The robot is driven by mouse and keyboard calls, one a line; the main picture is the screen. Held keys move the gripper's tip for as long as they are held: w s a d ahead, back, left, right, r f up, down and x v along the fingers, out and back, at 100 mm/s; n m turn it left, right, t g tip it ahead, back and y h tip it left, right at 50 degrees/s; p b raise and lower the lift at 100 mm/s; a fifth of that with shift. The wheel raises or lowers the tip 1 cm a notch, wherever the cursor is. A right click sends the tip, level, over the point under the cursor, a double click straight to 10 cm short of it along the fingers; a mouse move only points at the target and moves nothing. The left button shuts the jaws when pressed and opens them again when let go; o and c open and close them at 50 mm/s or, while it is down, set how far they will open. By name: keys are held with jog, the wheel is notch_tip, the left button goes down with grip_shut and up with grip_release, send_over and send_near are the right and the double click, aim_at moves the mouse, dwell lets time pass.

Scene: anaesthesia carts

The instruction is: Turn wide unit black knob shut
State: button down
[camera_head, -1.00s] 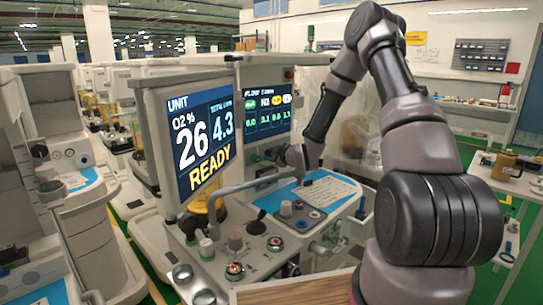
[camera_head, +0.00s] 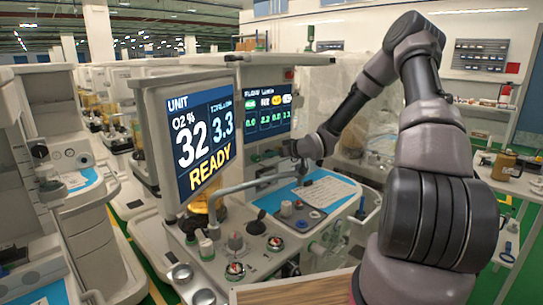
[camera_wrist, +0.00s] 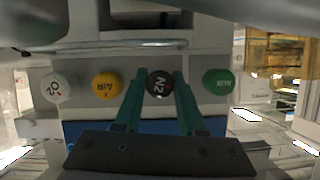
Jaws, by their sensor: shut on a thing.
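The black knob marked N2 (camera_wrist: 158,86) sits in a row of knobs in the wrist view, between a yellow and a green one. My gripper (camera_wrist: 160,74) has one teal finger on each side of it and is shut on it. The wide unit (camera_head: 262,236) shows in the head view with its large unit screen (camera_head: 200,138) reading O2 32, a total near 3.3 and READY. The smaller flow screen (camera_head: 268,112) appears to read 0.0, 2.2, 0.0 and 1.1. In the head view the knob and fingertips are hidden.
A white O2 knob (camera_wrist: 60,87), a yellow AIR knob (camera_wrist: 108,84) and a green AUX knob (camera_wrist: 218,82) flank the black one closely. The unit's blue worktop (camera_head: 272,200) lies below my wrist. A side table (camera_head: 510,178) stands at right.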

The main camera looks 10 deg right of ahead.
jog(key=m+g+y, duration=0.1)
jog(key=m+y, duration=0.1)
jog(key=m, duration=0.1)
jog(key=shift+d+f, duration=0.1)
jog(key=shift+d, duration=0.05)
jog(key=shift+m+g+y, duration=0.3)
jog(key=shift+m+y, duration=0.8)
jog(key=shift+m, duration=0.9)
jog(key=c, duration=0.5)
grip_release()
jog(key=v, duration=1)
jog(key=shift+s+d, duration=0.2)
jog(key=shift+d, duration=0.1)
